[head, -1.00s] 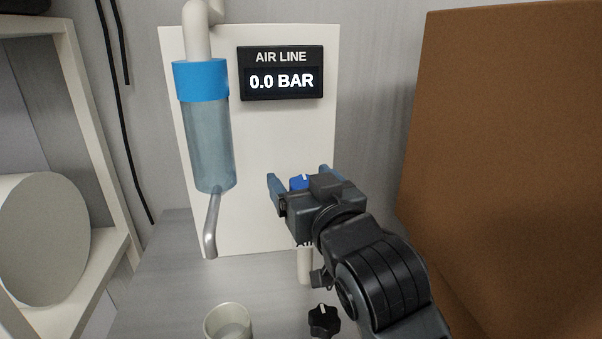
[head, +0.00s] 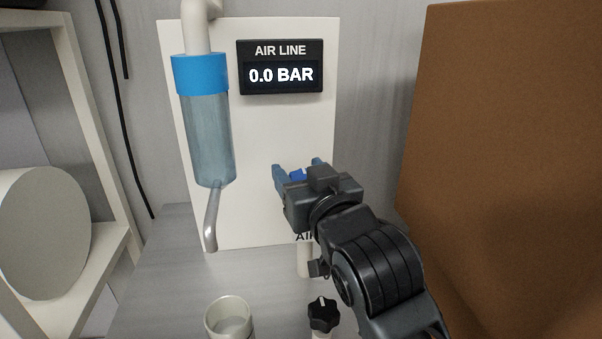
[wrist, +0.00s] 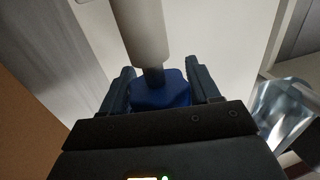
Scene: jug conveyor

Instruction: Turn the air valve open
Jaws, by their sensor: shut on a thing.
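The air valve has a blue knob (head: 297,175), mostly hidden behind my gripper in the head view. It shows more clearly in the wrist view as a blue knob (wrist: 161,90) on a pale pipe (wrist: 140,30). My gripper (head: 299,167) is shut on the knob, with one blue-grey finger on each side of it. In the wrist view the fingers (wrist: 160,88) flank the knob. The gauge (head: 280,67) on the white panel (head: 262,130) reads AIR LINE 0.0 BAR. The label below the valve is partly covered by my arm.
A clear cylinder with a blue collar (head: 201,74) hangs left of the valve. A pale cup (head: 229,318) and a black knob (head: 323,314) stand in front. A large brown board (head: 500,150) rises close on the right. A white shelf (head: 85,120) stands at the left.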

